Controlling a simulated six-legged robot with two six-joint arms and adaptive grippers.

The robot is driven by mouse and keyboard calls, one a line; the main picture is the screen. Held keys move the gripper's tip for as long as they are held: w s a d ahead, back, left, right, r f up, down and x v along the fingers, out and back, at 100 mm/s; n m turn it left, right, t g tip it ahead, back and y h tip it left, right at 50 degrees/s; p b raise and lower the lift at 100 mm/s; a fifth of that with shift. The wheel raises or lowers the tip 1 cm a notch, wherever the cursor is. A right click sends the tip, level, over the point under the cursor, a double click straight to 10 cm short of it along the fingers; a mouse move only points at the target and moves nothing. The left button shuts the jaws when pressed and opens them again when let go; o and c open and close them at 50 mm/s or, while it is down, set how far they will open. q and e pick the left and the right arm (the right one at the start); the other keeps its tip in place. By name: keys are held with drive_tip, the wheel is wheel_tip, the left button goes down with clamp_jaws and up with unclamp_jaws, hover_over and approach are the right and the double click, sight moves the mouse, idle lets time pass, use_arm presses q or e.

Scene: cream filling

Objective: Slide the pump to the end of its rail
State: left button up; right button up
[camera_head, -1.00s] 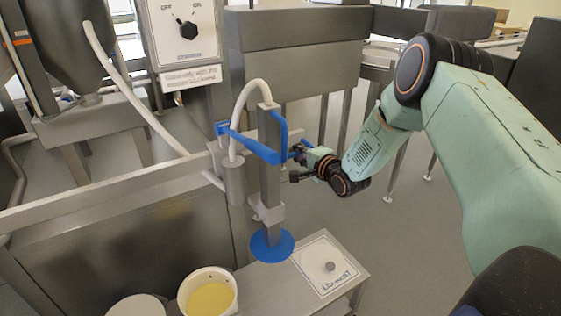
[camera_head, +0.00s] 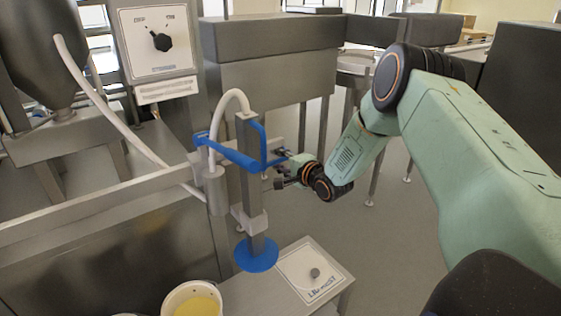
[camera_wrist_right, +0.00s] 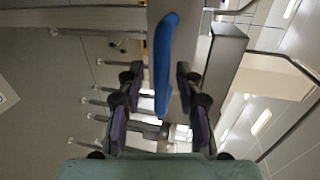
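The pump (camera_head: 250,185) is an upright grey column with a blue handle (camera_head: 240,158), a white hose on top and a blue disc at its foot. It stands at the right-hand stretch of the grey rail (camera_head: 90,205), which comes in from the left edge. My right gripper (camera_head: 281,170) is at the pump's right side, by the handle. In the right wrist view the blue handle (camera_wrist_right: 163,65) lies between the fingers of my right gripper (camera_wrist_right: 157,78), with a gap on each side, so it is open. My left gripper is out of view.
A bowl of yellow cream (camera_head: 193,303) stands below left of the pump. A switch panel (camera_head: 158,42) stands behind. Open floor lies beyond the bench.

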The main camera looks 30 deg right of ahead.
drive_tip(key=shift+w+a, duration=0.1)
drive_tip(key=shift+s, duration=0.45)
drive_tip(key=v, duration=1.1)
drive_tip(key=shift+s+r, duration=0.1)
